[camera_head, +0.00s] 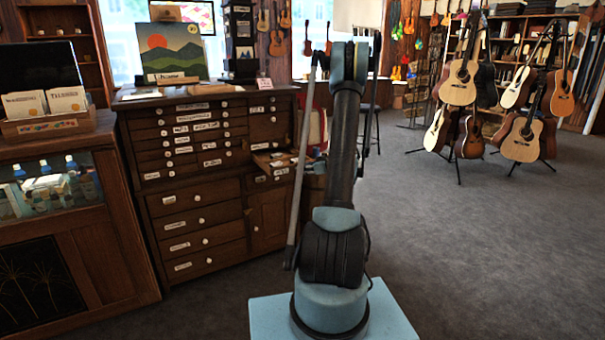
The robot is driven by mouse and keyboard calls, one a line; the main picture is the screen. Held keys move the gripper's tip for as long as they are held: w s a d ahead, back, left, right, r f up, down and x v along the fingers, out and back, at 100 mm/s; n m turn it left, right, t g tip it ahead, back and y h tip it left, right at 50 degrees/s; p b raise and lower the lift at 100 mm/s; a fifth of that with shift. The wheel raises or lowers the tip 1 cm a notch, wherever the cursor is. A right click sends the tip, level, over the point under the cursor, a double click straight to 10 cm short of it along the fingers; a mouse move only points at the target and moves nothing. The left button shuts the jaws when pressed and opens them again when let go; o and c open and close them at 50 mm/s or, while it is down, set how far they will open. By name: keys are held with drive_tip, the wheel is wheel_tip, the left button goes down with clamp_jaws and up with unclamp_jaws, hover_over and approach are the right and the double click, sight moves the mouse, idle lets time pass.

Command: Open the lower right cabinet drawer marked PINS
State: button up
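The wooden cabinet (222,190) stands left of centre, with many small labelled drawers above and several larger ones below. On its right side one small drawer (290,160) is pulled out, with light flat items inside. A labelled drawer front (270,176) sits just below it and looks shut. The labels are too small to read, so I cannot tell which drawer is marked PINS. My arm rises in the middle of the view, right of the cabinet, and covers part of the space beside the drawers. My gripper does not show.
A small cabinet door (267,218) is shut below the right drawers. A display counter (60,220) stands at the left. Guitars on stands (500,110) are at the back right. The grey carpet (470,250) at the right is clear.

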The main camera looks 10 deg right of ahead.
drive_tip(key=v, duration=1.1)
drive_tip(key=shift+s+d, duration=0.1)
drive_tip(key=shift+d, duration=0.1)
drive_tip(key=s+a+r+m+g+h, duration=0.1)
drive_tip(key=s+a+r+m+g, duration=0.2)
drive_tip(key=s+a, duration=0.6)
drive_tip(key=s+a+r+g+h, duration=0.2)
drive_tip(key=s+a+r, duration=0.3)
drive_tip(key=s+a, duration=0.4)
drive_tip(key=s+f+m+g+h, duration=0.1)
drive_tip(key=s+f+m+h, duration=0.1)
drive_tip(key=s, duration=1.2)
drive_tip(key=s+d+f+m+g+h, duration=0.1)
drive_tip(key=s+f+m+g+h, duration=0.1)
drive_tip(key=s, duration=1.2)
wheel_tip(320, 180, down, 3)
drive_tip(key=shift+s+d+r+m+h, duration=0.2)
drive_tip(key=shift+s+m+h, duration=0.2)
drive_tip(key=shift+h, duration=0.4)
